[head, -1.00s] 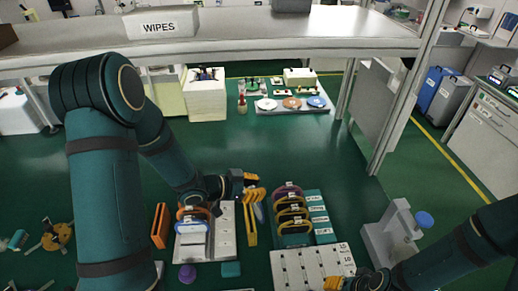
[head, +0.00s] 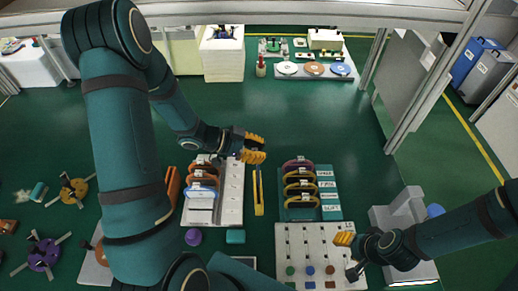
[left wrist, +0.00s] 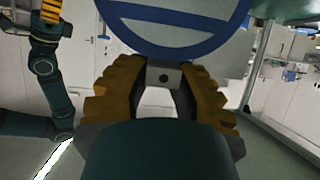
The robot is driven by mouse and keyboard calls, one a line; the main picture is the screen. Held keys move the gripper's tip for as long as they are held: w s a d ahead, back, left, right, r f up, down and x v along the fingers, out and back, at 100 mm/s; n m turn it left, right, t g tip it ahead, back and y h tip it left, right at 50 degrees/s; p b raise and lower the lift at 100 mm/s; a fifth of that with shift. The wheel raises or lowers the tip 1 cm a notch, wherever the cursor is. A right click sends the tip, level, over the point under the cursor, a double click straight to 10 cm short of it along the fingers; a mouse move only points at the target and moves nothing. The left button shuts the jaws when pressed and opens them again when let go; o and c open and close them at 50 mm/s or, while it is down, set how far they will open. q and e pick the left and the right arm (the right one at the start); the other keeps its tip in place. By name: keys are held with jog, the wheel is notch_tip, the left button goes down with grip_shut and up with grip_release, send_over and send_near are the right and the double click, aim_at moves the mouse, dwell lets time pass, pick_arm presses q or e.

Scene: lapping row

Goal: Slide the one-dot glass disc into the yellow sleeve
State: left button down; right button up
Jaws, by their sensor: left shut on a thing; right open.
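My left gripper (head: 255,149) is above the right edge of the white rack. It is shut on a pale, round disc with a blue rim and a blue bar, seen close in the left wrist view (left wrist: 170,22); no dot mark can be read. In the head view the held disc cannot be made out. A narrow yellow piece (head: 258,195), possibly the yellow sleeve, stands just below this gripper, right of the rack; whether they touch cannot be told. My right gripper (head: 345,239) is open and empty above the right side of a pale panel with holes.
The white rack (head: 232,200) holds orange-rimmed pieces and a blue-and-white one. A teal rack (head: 325,213) holds purple- and yellow-rimmed pieces. The pale panel (head: 290,240) has coloured dots. A purple knob (head: 193,237) and a teal block (head: 235,237) lie in front.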

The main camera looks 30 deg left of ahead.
pick_arm(q)
notch_tip(320, 180, down, 5)
jog(key=b, duration=0.3)
jog(key=shift+f, duration=0.15)
pick_arm(e)
notch_tip(320, 180, down, 4)
jog(key=shift+r, duration=0.1)
pick_arm(q)
jog(key=shift+p, duration=0.35)
pick_arm(e)
jog(key=shift+r, duration=0.55)
dwell(1.0)
dwell(0.5)
pick_arm(q)
notch_tip(320, 180, down, 7)
jog(key=b, duration=0.4)
jog(key=shift+b, duration=0.4)
pick_arm(e)
jog(key=shift+a+f, duration=0.15)
jog(key=shift+f, duration=2.5)
pick_arm(q)
jog(key=c, duration=1.6)
grip_release()
jog(key=shift+f, duration=0.1)
jog(key=shift+c, duration=0.2)
jog(key=o, duration=0.4)
jog(key=shift+o, duration=0.2)
jog(key=v, duration=1.2)
